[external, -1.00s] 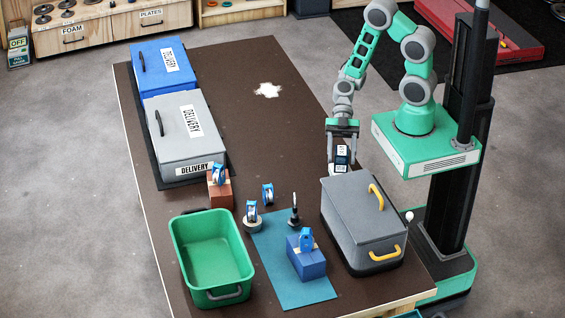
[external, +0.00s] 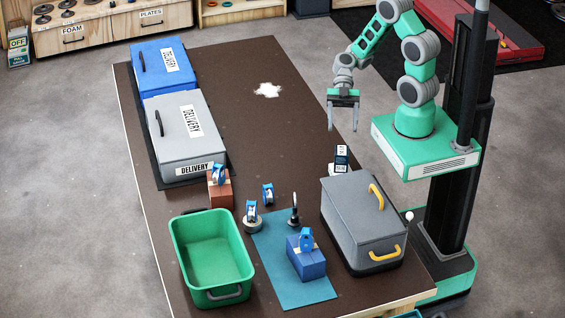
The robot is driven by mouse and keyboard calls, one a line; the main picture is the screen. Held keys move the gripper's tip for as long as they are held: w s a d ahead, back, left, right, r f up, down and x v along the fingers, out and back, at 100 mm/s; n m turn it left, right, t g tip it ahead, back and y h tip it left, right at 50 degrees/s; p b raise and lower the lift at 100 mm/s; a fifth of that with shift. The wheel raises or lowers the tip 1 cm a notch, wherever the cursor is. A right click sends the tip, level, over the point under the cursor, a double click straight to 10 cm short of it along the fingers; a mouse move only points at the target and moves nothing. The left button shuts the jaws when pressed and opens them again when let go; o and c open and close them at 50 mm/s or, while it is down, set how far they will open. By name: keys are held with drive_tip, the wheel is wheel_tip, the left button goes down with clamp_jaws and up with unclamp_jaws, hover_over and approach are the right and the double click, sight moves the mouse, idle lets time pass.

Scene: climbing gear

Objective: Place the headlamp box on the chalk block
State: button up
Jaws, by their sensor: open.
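A small dark blue box with white labels (external: 342,155), which looks like the headlamp box, stands upright behind the grey lidded case. Under it a small part of a white piece (external: 334,168) shows, which looks like the chalk block; the case hides most of it. The box appears to rest on it, though the contact is too small to see clearly. My gripper (external: 343,129) is open and empty, above and apart from the box, its fingers pointing down.
The grey case (external: 345,215) with yellow handles stands just in front of the box. Two delivery boxes line the far left.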

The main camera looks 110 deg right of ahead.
drive_tip(key=r+m+h, duration=0.1)
drive_tip(key=m+h, duration=0.3)
drive_tip(key=w+a+r+m+g+h, duration=0.1)
drive_tip(key=r+m+h, duration=0.1)
drive_tip(key=m+h, duration=0.2)
drive_tip(key=r+m+h, duration=0.2)
drive_tip(key=m+h, duration=0.2)
drive_tip(key=m, duration=0.1)
drive_tip(key=shift+w+a+r+g, duration=0.15)
drive_tip(key=shift+w+g, duration=0.05)
drive_tip(key=shift+g, duration=0.1)
